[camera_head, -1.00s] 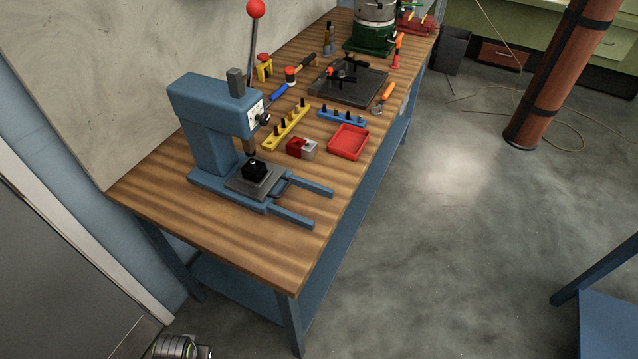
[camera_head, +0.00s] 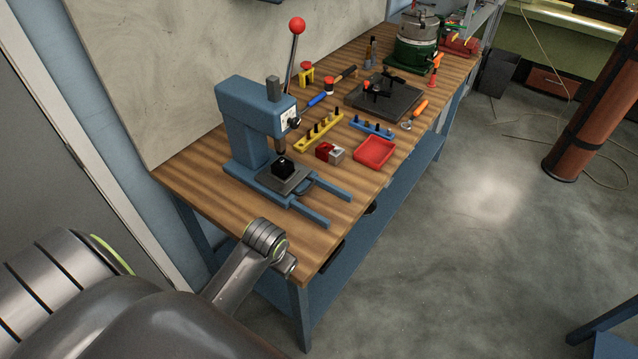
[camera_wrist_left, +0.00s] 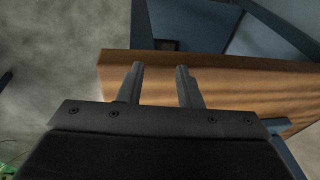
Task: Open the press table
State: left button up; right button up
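The blue press (camera_head: 245,125) stands on the near end of the wooden bench. Its press table (camera_head: 298,183), a dark grey plate with a black block (camera_head: 283,166) on it, sits under the ram. Two blue rails (camera_head: 325,190) stick out in front of it, bare at their ends. My left arm reaches in from the lower left to the bench's near edge. In the left wrist view, my left gripper (camera_wrist_left: 159,75) is open and empty, its fingers apart before the wooden edge. In the head view its fingers cannot be made out. My right gripper is not in view.
The bench top (camera_head: 210,190) holds a red tray (camera_head: 375,152), a red-and-grey block (camera_head: 330,153), yellow (camera_head: 318,132) and blue (camera_head: 371,127) peg racks, and tools behind. A red-knobbed lever (camera_head: 297,25) rises by the press. The floor to the right is open.

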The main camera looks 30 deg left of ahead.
pick_arm(q)
jog(key=w, duration=0.2)
jog(key=w+r, duration=0.1)
jog(key=w+a, duration=0.1)
jog(key=w, duration=0.1)
jog(key=shift+w+r, duration=0.15)
jog(key=shift+w, duration=0.15)
jog(key=w+a+r+g, duration=0.1)
jog(key=w+a+r, duration=0.1)
jog(key=w+r, duration=0.7)
notch_tip(320, 180, up, 6)
jog(key=g+b, duration=0.1)
send_over(308, 188)
jog(key=d, duration=0.3)
jog(key=f, duration=0.4)
jog(key=a+f+p, duration=0.1)
jog(key=f, duration=0.3)
jog(key=a+f, duration=0.1)
jog(key=f, duration=0.3)
jog(key=shift+a+f+p, duration=0.25)
jog(key=shift+p, duration=0.15)
jog(key=shift+a+f, duration=0.15)
jog(key=shift+f, duration=0.6)
grip_shut()
